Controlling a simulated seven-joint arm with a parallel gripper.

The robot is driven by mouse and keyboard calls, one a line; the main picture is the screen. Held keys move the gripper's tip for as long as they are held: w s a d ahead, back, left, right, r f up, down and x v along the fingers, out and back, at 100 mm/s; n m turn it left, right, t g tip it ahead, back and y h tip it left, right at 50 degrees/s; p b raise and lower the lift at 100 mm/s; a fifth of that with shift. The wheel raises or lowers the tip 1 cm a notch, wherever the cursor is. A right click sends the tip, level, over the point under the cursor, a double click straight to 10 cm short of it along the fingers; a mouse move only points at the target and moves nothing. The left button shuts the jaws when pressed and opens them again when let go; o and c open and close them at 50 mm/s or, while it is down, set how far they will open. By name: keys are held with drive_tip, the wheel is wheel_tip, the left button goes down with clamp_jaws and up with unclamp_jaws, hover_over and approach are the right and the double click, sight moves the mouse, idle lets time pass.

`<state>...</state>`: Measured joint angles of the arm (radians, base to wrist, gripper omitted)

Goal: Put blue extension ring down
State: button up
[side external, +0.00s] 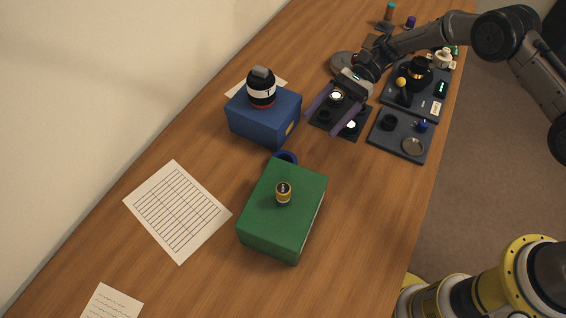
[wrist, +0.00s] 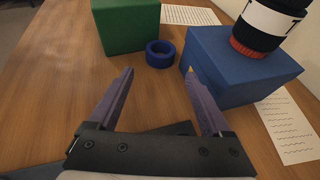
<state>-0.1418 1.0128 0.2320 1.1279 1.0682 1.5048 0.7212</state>
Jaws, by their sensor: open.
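The blue extension ring (wrist: 160,53) lies flat on the wooden table between the green box (wrist: 126,25) and the blue box (wrist: 240,68) in the wrist view. In the side external view the ring (side external: 285,157) is partly hidden behind the green box (side external: 283,222). My gripper (side external: 318,117) is open and empty, above the dark tray near the blue box (side external: 262,117). In the wrist view my gripper's (wrist: 160,85) two purple fingers are spread wide, with the ring beyond their tips and apart from them.
A black-and-white lens (side external: 261,87) stands on the blue box, and a small gold-banded cylinder (side external: 283,192) stands on the green box. Dark trays (side external: 402,147) with parts lie at the right. A printed sheet (side external: 178,211) lies at left. Table right of the green box is clear.

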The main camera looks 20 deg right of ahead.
sight(286, 159)
drive_tip(key=x, duration=1.2)
drive_tip(key=shift+a+f, duration=0.25)
drive_tip(key=shift+a, duration=0.05)
drive_tip(key=c, duration=1.2)
drive_tip(key=shift+r, duration=0.1)
drive_tip(key=shift+c, duration=0.2)
drive_tip(key=shift+r, duration=0.1)
